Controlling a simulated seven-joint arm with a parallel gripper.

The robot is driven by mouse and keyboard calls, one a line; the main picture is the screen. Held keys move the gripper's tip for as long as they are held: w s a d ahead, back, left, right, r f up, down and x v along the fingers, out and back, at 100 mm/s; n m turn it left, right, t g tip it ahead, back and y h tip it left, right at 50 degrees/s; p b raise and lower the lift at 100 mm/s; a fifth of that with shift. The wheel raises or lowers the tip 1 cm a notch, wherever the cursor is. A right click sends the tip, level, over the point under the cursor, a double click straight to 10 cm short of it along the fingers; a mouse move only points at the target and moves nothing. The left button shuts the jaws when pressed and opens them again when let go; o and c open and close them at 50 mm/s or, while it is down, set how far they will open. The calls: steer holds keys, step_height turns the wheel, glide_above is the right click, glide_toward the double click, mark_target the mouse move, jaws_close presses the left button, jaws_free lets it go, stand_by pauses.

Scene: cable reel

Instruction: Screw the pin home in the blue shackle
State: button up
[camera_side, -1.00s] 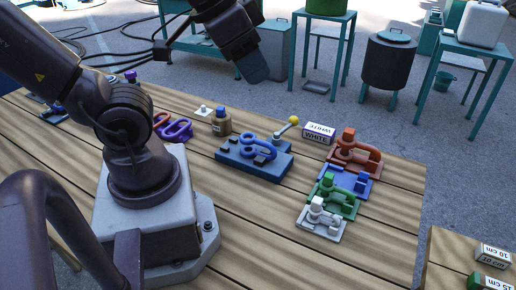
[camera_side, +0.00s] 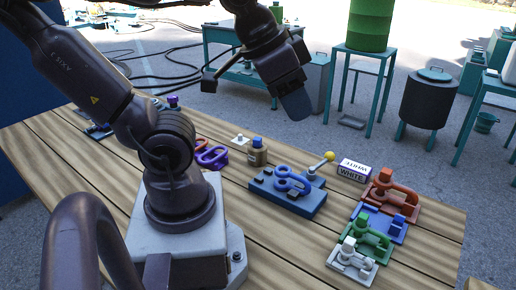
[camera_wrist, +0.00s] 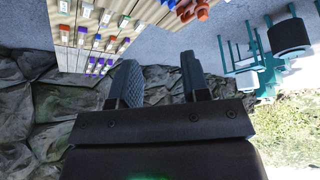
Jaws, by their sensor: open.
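The blue shackle (camera_side: 291,182) lies on a blue fixture (camera_side: 305,207) with a yellow-knobbed lever, in the middle of the table in the side view. A blue plate (camera_side: 372,220) in the row at the right carries a blue upright piece (camera_side: 398,222); I cannot tell whether this is the pin. No pin can be made out in the shackle. My gripper (camera_side: 295,105) hangs high above and behind the table, away from the fixture. The wrist view shows its two fingers (camera_wrist: 158,75) apart with nothing between them.
Orange (camera_side: 392,196), green (camera_side: 364,240) and white (camera_side: 353,255) shackles flank the blue plate. A box marked WHITE (camera_side: 353,170), a brown bottle (camera_side: 257,152) and purple shackles (camera_side: 211,157) stand near the fixture. The front middle of the table is clear.

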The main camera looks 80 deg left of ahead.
steer(key=shift+o, duration=0.5)
steer(key=n+g, duration=0.6)
steer(key=n, duration=0.7)
glide_above(257, 138)
steer(key=f, duration=2)
steer(key=shift+s+d+f, duration=0.2)
steer(key=shift+d+f, duration=0.05)
steer(key=shift+d, duration=0.05)
steer(key=shift+w+a+r, duration=0.15)
steer(key=shift+w+a, duration=0.05)
steer(key=shift+a, duration=0.05)
steer(key=shift+d+f, duration=0.1)
steer(key=shift+f, duration=1.75)
